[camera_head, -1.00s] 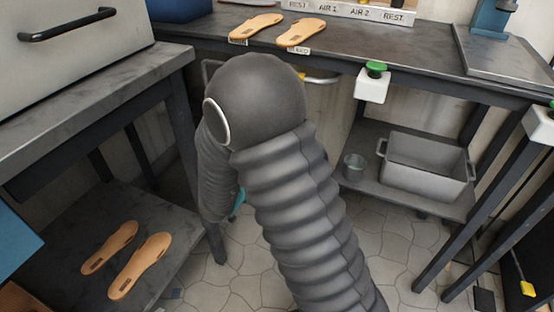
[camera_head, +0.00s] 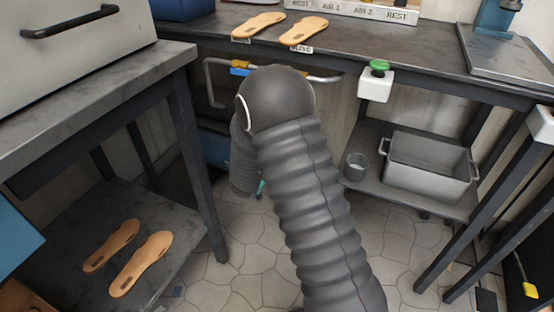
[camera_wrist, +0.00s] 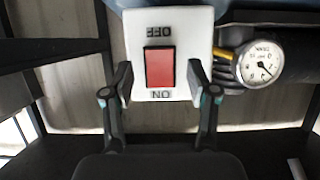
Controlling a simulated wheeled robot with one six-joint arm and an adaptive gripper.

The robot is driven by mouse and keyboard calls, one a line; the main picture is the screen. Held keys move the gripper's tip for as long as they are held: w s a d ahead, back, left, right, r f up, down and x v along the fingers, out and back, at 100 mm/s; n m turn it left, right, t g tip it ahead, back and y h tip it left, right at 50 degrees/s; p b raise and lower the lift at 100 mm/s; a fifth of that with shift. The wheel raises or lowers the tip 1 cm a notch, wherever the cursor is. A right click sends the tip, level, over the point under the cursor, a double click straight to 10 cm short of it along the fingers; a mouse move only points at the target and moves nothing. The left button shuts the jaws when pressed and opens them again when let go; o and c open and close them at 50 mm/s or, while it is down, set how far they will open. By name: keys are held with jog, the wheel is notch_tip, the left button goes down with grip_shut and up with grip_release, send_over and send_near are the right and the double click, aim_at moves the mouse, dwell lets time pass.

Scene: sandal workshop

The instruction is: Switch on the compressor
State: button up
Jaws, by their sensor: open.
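The compressor's red rocker switch (camera_wrist: 160,68) sits on a white plate (camera_wrist: 190,25) in the wrist view. Its OFF and ON labels appear upside down, OFF above and ON below. A round pressure gauge (camera_wrist: 258,64) is just right of the plate. My gripper (camera_wrist: 160,84) is open and empty, with one finger at each side of the plate's lower part; I cannot tell whether they touch it. In the head view, a blue body (camera_head: 215,148), likely the compressor, shows under the bench, partly hidden by my arm. My gripper is hidden there.
The dark bench (camera_head: 345,50) holds two tan soles (camera_head: 303,31) and a labelled rack (camera_head: 350,10). A white box with a green button (camera_head: 376,82) hangs at its front edge. A grey bin (camera_head: 425,170) and a glass (camera_head: 355,165) stand on the lower shelf.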

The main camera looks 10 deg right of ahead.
jog(key=shift+x, duration=0.95)
grip_shut()
jog(key=t+h+b, duration=0.1)
jog(key=b, duration=0.3)
jog(key=t+h+b, duration=0.1)
jog(key=b, duration=0.3)
jog(key=shift+w+f+t, duration=0.1)
jog(key=shift+f+t, duration=0.3)
